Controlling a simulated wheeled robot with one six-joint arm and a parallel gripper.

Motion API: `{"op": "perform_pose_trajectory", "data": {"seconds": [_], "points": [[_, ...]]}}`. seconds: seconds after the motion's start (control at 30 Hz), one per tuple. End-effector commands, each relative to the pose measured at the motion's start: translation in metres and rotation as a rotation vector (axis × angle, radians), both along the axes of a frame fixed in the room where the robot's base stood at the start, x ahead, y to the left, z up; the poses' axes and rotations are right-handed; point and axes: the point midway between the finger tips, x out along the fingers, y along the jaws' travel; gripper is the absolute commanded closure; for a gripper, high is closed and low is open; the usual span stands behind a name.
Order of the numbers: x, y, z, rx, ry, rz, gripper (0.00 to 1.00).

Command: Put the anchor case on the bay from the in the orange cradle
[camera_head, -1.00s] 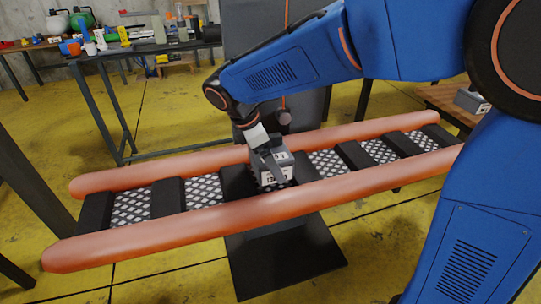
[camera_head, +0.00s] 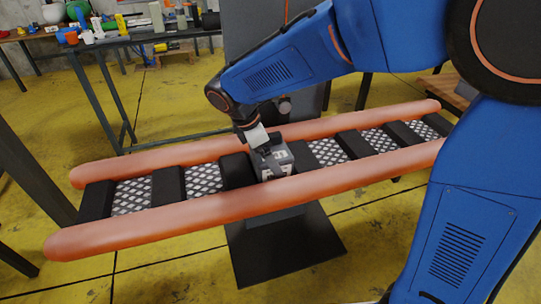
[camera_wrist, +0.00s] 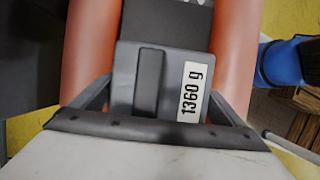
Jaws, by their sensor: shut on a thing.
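The anchor case is a small grey box (camera_head: 277,162) with a white label; in the wrist view the case (camera_wrist: 125,82) shows the label reading 1360 g. My gripper (camera_head: 264,148) is shut on it from above, and in the wrist view a finger stands on either side of the case. The orange cradle (camera_head: 170,218) has two long orange tubes with black crossbars and metal mesh bays between them. The case is low between the tubes, near the middle, between two black crossbars. Its underside is hidden, so I cannot tell whether it touches the bay floor.
Black crossbars (camera_head: 168,185) divide the cradle, and the mesh bays (camera_head: 203,178) left and right of the case look empty. A black base plate (camera_head: 290,252) lies under the cradle. A cluttered dark workbench (camera_head: 130,40) stands behind left. Yellow floor is open in front.

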Motion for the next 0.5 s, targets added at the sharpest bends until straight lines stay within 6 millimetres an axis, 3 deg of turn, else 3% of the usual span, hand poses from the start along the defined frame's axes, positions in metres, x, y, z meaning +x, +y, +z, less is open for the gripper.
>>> {"op": "perform_pose_trajectory", "data": {"seconds": [0.27,0.3,0.5], "points": [[0.0004,0.0002,0.0007,0.001,-0.002,0.001,0.69],[0.0004,0.0002,0.0007,0.001,-0.002,0.001,0.00],[0.0003,0.0001,0.0004,0.000,-0.001,0.000,0.00]]}}
